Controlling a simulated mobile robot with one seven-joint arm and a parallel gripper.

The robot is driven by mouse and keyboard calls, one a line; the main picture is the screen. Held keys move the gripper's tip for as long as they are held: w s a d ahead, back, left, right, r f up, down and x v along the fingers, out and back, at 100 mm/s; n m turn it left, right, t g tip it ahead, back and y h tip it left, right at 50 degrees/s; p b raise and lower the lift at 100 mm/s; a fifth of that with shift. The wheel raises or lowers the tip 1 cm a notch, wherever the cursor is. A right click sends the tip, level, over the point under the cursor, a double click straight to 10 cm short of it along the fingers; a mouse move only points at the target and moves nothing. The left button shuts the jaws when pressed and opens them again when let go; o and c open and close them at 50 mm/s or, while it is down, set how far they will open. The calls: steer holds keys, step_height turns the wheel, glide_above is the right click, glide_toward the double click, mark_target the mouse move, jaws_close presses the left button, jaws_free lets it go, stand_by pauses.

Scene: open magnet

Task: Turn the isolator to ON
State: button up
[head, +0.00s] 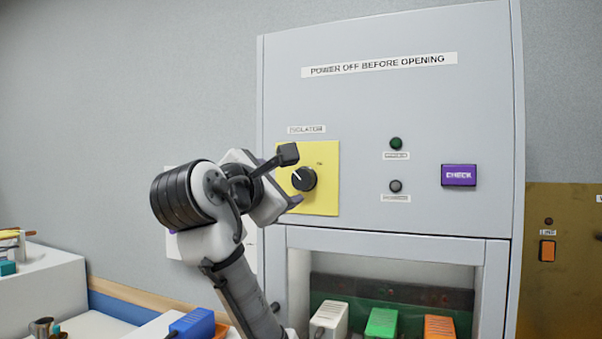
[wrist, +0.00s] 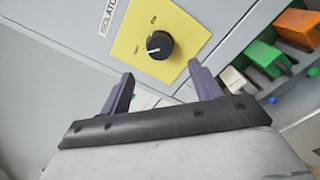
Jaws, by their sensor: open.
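The isolator is a round black knob (head: 304,179) on a yellow plate (head: 326,200) on the grey cabinet front. The knob (wrist: 159,45) also shows whole in the wrist view. The ON mark (head: 320,164) is at the upper right of the knob. My gripper (head: 291,179) is open and empty in front of the plate's left part. In the wrist view my gripper (wrist: 161,78) has its fingers apart, with the knob beyond them, apparently untouched.
A purple CHECK button (head: 459,175), a green lamp (head: 396,143) and a grey lamp (head: 396,186) are to the right. Below is an open bay with white, green (head: 381,323) and orange (head: 440,327) blocks. A brown panel (head: 560,280) stands at far right.

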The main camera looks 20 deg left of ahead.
mark_target(300, 180)
steer(key=w+p, duration=0.1)
steer(key=w, duration=0.3)
steer(key=w+p, duration=0.2)
steer(key=w, duration=0.3)
steer(key=shift+w+d, duration=0.2)
steer(key=shift+w, duration=0.05)
steer(key=shift+c, duration=0.4)
steer(key=c, duration=0.9)
